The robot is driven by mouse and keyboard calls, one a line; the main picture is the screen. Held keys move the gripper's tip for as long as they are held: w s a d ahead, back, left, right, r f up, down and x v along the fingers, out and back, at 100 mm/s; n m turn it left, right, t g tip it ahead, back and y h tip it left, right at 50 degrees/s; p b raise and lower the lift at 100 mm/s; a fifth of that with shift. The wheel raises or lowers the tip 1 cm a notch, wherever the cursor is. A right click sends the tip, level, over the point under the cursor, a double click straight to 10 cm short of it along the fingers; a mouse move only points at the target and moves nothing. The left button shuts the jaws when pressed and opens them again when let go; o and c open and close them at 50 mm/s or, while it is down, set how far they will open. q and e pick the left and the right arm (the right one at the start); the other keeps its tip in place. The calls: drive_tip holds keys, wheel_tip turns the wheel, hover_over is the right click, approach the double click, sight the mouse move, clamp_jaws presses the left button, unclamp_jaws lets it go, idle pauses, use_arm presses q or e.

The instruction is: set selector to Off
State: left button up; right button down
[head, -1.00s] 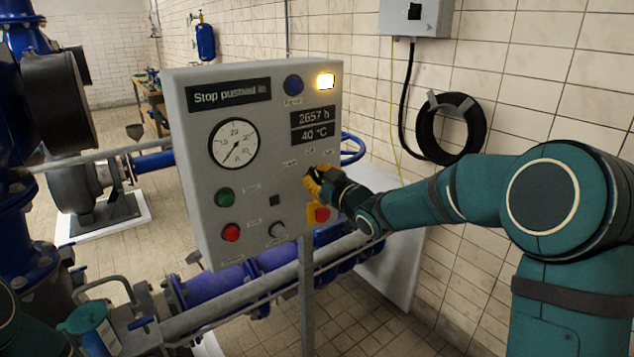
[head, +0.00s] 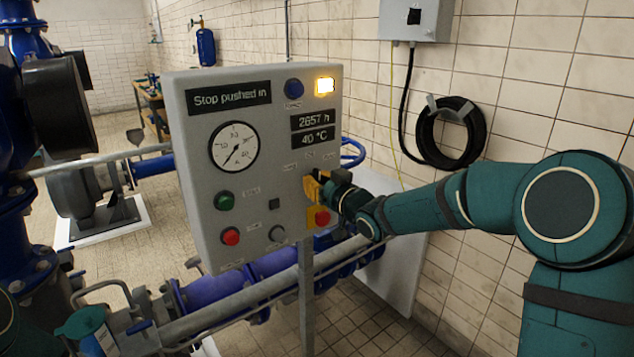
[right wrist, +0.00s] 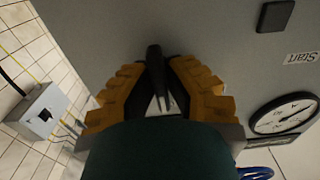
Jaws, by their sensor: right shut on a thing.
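The grey control panel (head: 262,110) stands in the middle of the head view. My right gripper (head: 314,188) is at its right front side, above the red stop button on yellow (head: 319,217). In the right wrist view my right gripper (right wrist: 156,88) has its yellow fingers shut around the black selector knob (right wrist: 154,62), whose narrow handle points away from the palm. The fingers hide the knob in the head view. The small labels around it are too small to read, so its set position cannot be told. My left gripper does not show.
The panel also bears a dial gauge (head: 234,147), a display reading "Stop pushed in" (head: 231,96), a lit yellow lamp (head: 325,86), a green button (head: 224,200) and a red button (head: 230,236). Blue pipes (head: 245,277) run below. A hose coil (head: 450,132) hangs on the wall.

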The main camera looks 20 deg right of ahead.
drive_tip(key=shift+r, duration=0.4)
drive_tip(key=c, duration=1)
unclamp_jaws()
drive_tip(key=shift+w, duration=0.1)
drive_tip(key=shift+f, duration=0.2)
drive_tip(key=v, duration=1.2)
